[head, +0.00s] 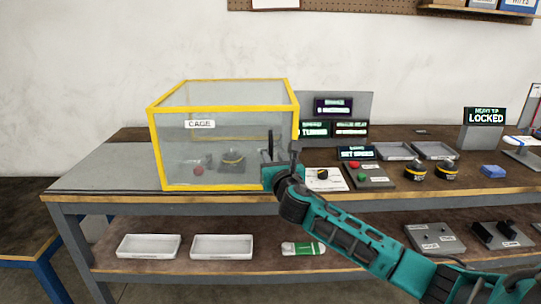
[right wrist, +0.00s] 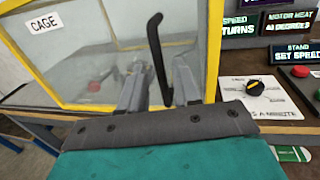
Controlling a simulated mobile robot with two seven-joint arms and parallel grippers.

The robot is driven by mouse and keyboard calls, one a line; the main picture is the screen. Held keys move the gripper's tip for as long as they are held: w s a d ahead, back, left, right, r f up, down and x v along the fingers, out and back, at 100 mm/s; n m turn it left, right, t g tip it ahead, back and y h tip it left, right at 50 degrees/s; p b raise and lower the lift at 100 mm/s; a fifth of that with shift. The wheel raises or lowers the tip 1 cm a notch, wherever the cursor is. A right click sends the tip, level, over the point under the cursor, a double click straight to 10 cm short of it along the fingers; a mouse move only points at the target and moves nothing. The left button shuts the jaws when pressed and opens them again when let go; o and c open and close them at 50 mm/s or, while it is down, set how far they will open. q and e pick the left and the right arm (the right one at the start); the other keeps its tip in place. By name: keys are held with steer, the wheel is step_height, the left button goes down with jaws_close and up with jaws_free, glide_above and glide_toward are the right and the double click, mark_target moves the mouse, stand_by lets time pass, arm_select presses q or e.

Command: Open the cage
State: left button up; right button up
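The cage (head: 225,96) is a clear-walled box with a yellow frame and a CAGE label, standing on the bench; its front looks closed. A black upright bar handle (right wrist: 157,58) is at the right side of its front. My right gripper (head: 277,163) is at this handle, in front of the cage's lower right corner. In the right wrist view its two fingers (right wrist: 160,88) are apart, with the handle showing between them. I cannot tell whether either finger touches it. Inside the cage are a dark round device (head: 232,158) and a red button (head: 198,171). My left gripper is not in view.
Right of the cage are a dial panel (head: 323,174), a red and green button box (head: 368,175), display screens (head: 333,106), empty grey trays (head: 435,151) and a LOCKED sign (head: 485,117). White trays (head: 149,246) lie on the lower shelf. The bench left of the cage is clear.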

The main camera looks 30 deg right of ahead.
mark_target(271, 155)
steer(key=shift+x, duration=1.9)
jaws_close()
